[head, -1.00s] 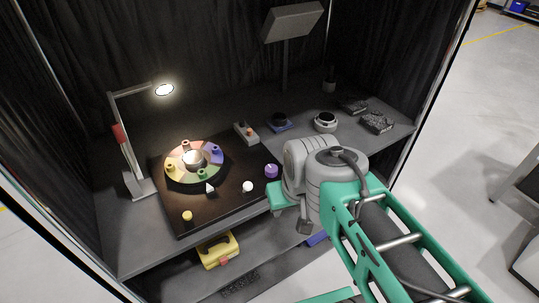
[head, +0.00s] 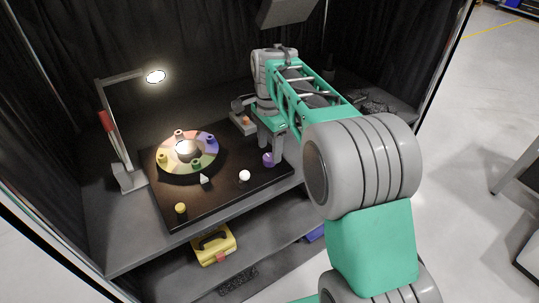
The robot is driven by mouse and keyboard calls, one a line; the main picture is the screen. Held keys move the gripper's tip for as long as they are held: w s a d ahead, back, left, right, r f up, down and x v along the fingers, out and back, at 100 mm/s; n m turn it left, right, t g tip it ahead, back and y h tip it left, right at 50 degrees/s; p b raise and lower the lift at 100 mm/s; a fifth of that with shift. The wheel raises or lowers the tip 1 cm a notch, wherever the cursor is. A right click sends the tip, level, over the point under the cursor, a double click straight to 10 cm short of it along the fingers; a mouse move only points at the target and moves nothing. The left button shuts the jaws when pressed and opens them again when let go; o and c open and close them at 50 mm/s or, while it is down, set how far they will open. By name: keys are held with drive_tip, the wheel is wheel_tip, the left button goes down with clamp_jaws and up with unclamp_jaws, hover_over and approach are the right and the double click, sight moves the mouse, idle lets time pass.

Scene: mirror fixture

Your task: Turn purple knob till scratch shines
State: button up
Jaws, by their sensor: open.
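The purple knob (head: 268,160) stands at the right end of the black board (head: 222,193) in the head view. My gripper (head: 270,145) points down just above and behind the knob, with its fingers apart. I cannot tell whether a finger touches the knob. The colored wheel (head: 205,161), with several small colored pegs and a bright round centre (head: 187,150), sits on the board's left part. No scratch can be made out at this size.
A white knob (head: 244,176), a yellow knob (head: 180,208) and a small white pointer (head: 205,179) stand on the board. A lit lamp (head: 155,76) rises at the left. A small grey box (head: 242,123) is left of my arm. A yellow case (head: 213,244) sits on the lower shelf.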

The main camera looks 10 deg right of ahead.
sight(270, 157)
wheel_tip(270, 157, down, 3)
drive_tip(key=shift+f, duration=0.15)
drive_tip(key=shift+c, duration=0.3)
clamp_jaws()
idle(0.3)
